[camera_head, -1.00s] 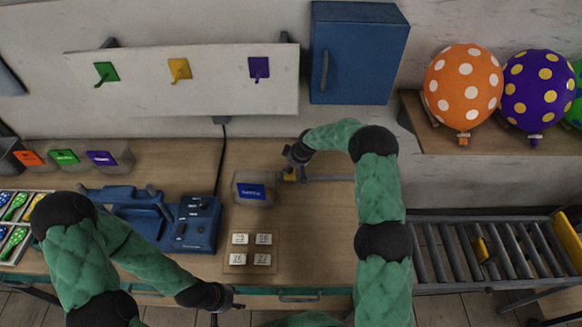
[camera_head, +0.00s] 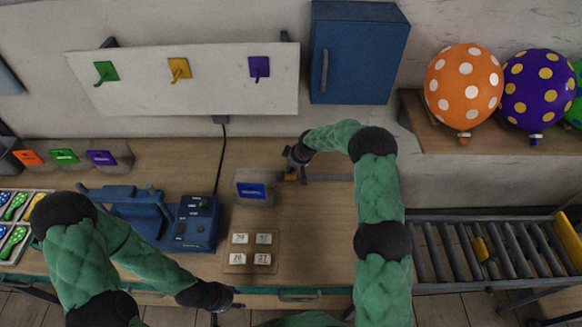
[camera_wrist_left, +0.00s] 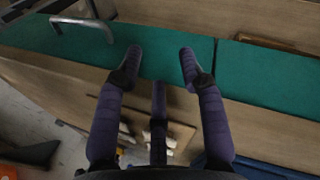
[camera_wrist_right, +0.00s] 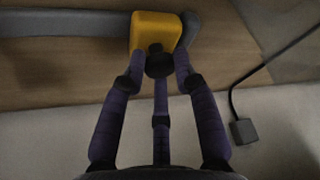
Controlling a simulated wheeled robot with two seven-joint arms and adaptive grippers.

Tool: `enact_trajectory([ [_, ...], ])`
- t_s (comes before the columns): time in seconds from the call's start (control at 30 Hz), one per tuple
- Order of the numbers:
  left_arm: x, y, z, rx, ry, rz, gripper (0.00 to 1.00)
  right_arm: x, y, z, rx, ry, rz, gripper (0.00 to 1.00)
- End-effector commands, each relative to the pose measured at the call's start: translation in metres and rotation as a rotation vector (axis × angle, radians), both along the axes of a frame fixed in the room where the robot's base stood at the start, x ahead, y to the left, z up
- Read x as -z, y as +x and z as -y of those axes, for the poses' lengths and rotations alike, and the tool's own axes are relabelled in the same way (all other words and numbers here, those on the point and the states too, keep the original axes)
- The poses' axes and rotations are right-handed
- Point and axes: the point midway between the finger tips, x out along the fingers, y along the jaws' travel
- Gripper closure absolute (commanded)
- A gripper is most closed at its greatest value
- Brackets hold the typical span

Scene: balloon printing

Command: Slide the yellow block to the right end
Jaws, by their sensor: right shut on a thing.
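The yellow block (camera_head: 290,176) sits at the left end of a grey rail (camera_head: 330,177) at the back of the wooden table. It shows large in the right wrist view (camera_wrist_right: 155,28), where the rail (camera_wrist_right: 65,22) runs off to the left. My right gripper (camera_head: 297,165) is at the block, with its fingers (camera_wrist_right: 155,68) closed against it. Part of the block is hidden by the gripper in the head view. My left gripper (camera_head: 238,304) is far from the block, over the table's front edge. Its fingers (camera_wrist_left: 158,60) are apart with nothing between them.
A small screen box (camera_head: 255,188) stands just left of the block. A blue machine (camera_head: 195,222) and a tray of number tiles (camera_head: 250,250) lie nearer. Table right of the rail is partly covered by my right arm. A roller conveyor (camera_head: 440,255) stands right.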

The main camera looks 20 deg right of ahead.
Motion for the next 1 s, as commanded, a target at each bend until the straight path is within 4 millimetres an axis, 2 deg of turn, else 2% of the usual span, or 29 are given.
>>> enact_trajectory([
  [0.17, 0.012, 0.000, 0.000, 0.000, 0.000, 0.000, 0.60, 0.000, -0.006, 0.029, 0.006, -0.002, 0.005, 1.00],
  [0.27, 0.022, 0.000, 0.000, 0.000, 0.000, 0.000, 0.60, 0.001, -0.012, 0.054, 0.009, -0.002, 0.007, 1.00],
  [0.7, 0.079, 0.000, 0.000, 0.000, 0.000, 0.000, 0.60, 0.002, -0.052, 0.192, 0.009, -0.004, 0.008, 1.00],
  [0.9, 0.095, 0.000, 0.000, 0.000, 0.000, 0.000, 0.60, 0.000, -0.066, 0.239, 0.007, -0.005, 0.008, 1.00],
  [1.0, 0.100, 0.000, 0.000, 0.000, 0.000, 0.000, 0.60, -0.001, -0.070, 0.255, 0.006, -0.005, 0.008, 1.00],
])
